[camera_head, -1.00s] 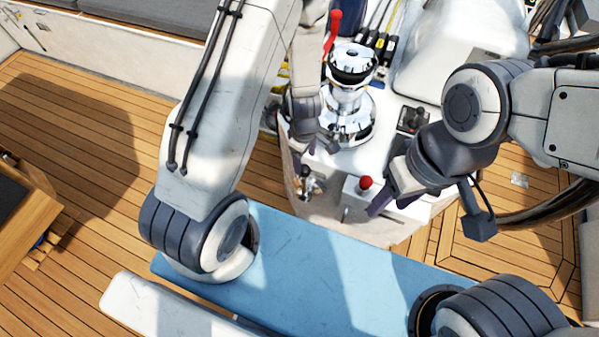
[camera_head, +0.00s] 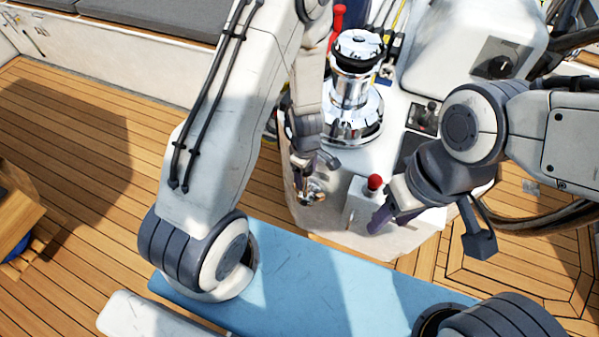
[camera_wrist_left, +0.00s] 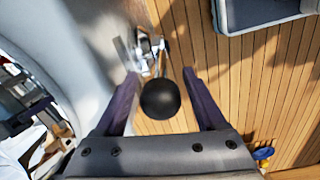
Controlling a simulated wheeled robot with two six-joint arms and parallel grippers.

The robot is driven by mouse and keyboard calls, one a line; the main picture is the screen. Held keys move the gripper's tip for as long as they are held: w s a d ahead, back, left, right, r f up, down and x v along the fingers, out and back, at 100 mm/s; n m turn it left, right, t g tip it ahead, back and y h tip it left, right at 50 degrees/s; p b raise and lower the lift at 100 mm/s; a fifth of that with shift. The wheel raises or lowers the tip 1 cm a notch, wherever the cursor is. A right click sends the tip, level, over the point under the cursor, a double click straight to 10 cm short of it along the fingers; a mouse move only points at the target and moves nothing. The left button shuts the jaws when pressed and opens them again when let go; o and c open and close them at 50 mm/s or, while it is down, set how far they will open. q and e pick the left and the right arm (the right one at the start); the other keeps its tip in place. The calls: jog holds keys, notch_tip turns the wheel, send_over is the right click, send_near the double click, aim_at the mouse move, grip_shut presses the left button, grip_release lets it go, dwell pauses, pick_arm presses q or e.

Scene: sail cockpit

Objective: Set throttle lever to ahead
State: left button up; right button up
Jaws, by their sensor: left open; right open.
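A lever with a black ball knob (camera_wrist_left: 161,99), which I take as the throttle lever, stands on a chrome mount (camera_wrist_left: 148,48) on the side of the white console. The mount also shows in the head view (camera_head: 313,193), partly behind my left gripper (camera_head: 303,172). In the left wrist view my left gripper (camera_wrist_left: 159,76) is open, with one finger on each side of the knob and visible gaps to it. My right gripper (camera_head: 384,212) is open, in front of a grey box with a red-knobbed lever (camera_head: 374,183).

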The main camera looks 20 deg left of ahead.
pick_arm(q)
grip_shut()
jog(key=shift+w, duration=0.15)
dwell(1.1)
